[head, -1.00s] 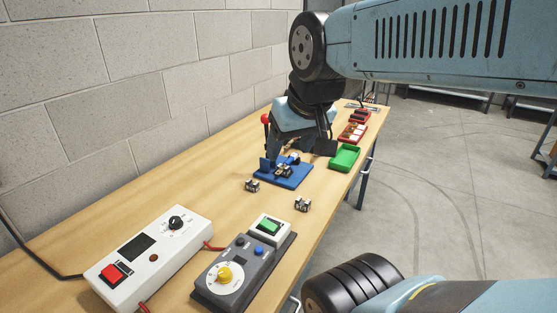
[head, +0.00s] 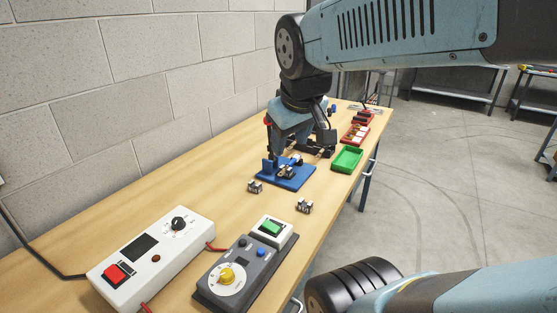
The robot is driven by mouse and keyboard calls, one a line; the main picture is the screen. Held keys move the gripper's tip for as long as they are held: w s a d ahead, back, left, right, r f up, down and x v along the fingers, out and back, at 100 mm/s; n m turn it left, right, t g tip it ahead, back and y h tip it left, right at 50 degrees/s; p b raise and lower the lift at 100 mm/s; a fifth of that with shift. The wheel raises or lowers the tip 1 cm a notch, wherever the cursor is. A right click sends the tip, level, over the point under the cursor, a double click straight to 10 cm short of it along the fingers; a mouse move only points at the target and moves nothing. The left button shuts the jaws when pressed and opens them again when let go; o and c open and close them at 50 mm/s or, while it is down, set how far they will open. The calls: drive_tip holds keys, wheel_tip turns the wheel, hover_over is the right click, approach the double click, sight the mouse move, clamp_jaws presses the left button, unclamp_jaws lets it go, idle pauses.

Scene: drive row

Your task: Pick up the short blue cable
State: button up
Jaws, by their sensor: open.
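I cannot make out a short blue cable in the head view. My gripper (head: 300,152) is open over the far half of the workbench, in front of or above the blue fixture plate (head: 296,183). The plate carries a small dark and metallic part (head: 287,171). The jaws and wrist hide part of the bench behind them, and I cannot tell whether anything lies between the fingers. Small blue items (head: 332,108) show at the far end, too small to identify.
Two small metallic parts (head: 255,187) (head: 304,206) lie loose on the wooden bench (head: 160,207). A green tray (head: 347,160) and a red tray (head: 355,134) stand along the right edge. A white box (head: 152,258) and a grey control box (head: 241,268) stand nearer. A block wall borders the left.

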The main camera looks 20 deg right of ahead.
drive_tip(key=w+d+f+n+g+h, duration=0.1)
drive_tip(key=w+d+f+n, duration=0.15)
drive_tip(key=w+n, duration=0.35)
drive_tip(key=w+d+f+n+h, duration=0.1)
drive_tip(key=w+d+n+h, duration=0.2)
drive_tip(key=w, duration=0.4)
drive_tip(key=n+y, duration=0.3)
drive_tip(key=n, duration=1)
approach(293, 160)
drive_tip(key=shift+x, duration=4.25)
drive_tip(key=shift+a+f, duration=0.1)
drive_tip(key=shift+a, duration=0.05)
clamp_jaws()
